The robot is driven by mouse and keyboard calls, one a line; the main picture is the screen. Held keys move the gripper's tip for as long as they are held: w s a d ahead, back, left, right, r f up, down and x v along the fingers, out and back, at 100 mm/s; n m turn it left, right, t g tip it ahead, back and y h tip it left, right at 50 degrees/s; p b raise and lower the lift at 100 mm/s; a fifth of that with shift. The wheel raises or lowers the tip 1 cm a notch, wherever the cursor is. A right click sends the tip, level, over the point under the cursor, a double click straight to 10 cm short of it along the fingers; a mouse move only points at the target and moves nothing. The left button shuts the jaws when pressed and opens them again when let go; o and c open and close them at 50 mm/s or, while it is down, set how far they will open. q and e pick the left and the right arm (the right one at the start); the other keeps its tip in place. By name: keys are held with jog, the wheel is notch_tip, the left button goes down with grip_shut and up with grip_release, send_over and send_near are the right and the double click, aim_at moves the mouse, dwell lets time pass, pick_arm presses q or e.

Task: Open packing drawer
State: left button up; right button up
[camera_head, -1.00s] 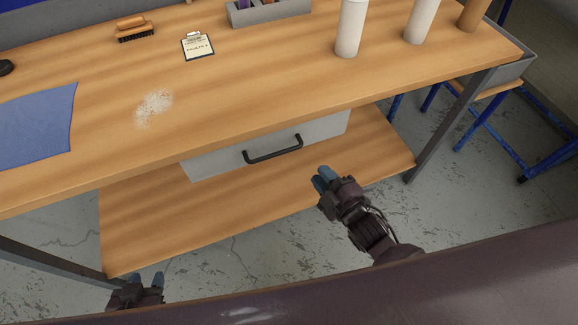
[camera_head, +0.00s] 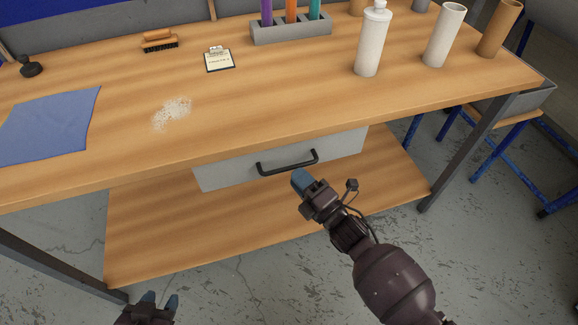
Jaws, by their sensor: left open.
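The packing drawer (camera_head: 225,176) has a light grey front under the wooden table top and looks closed. Its black bar handle (camera_head: 288,168) is in the middle of the front. My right gripper (camera_head: 299,178) has its blue fingertips just below the handle in the picture. I cannot tell whether they touch the handle, and the fingers overlap so their gap is hidden. My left gripper (camera_head: 160,301) is at the bottom edge, low and away from the drawer, with its two blue fingertips apart and nothing between them.
The table top (camera_head: 260,100) carries a blue cloth (camera_head: 50,125), white powder (camera_head: 172,112), a brush (camera_head: 160,42), a clipboard (camera_head: 219,60), a grey holder (camera_head: 292,29) and a white bottle (camera_head: 373,42). A lower wooden shelf (camera_head: 180,230) lies beneath the drawer.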

aim_at(289, 168)
jog(key=shift+x, duration=2.15)
grip_shut()
